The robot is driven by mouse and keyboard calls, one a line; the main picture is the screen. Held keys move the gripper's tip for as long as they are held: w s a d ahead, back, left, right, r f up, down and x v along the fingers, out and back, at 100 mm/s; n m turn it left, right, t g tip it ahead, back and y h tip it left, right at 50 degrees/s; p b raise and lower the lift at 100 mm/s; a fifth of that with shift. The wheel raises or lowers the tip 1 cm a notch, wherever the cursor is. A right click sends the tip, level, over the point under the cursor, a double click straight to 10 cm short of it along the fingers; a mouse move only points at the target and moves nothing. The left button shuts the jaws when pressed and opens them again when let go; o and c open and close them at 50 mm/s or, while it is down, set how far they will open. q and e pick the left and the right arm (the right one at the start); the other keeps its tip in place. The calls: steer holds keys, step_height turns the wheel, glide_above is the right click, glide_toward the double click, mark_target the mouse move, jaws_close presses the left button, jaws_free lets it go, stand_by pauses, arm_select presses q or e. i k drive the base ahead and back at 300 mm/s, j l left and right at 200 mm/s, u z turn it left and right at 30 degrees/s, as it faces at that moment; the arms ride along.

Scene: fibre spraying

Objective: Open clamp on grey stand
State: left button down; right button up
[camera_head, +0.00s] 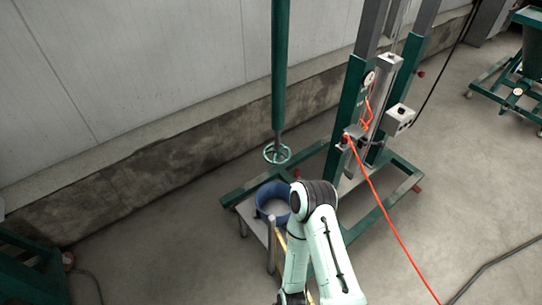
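A grey stand (271,247) with short posts is low in the middle of the view, partly hidden behind my arm. A blue round container (262,203) sits at its top, its right side covered by my arm. No clamp can be made out clearly on the stand. One of my arms comes up from the bottom edge, bends, and reaches back down in front of the stand. It seems to be my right arm. Its dark end (290,298) is at the bottom edge, partly cut off, and its fingers cannot be made out. My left gripper is not in view.
A green frame (403,188) with a tall column stands behind and right. A red hose (392,226) runs from it across the floor. Floor at the right is mostly clear.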

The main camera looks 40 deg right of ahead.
mark_target(297, 171)
steer(key=i, duration=2.65)
steer(key=z, duration=5)
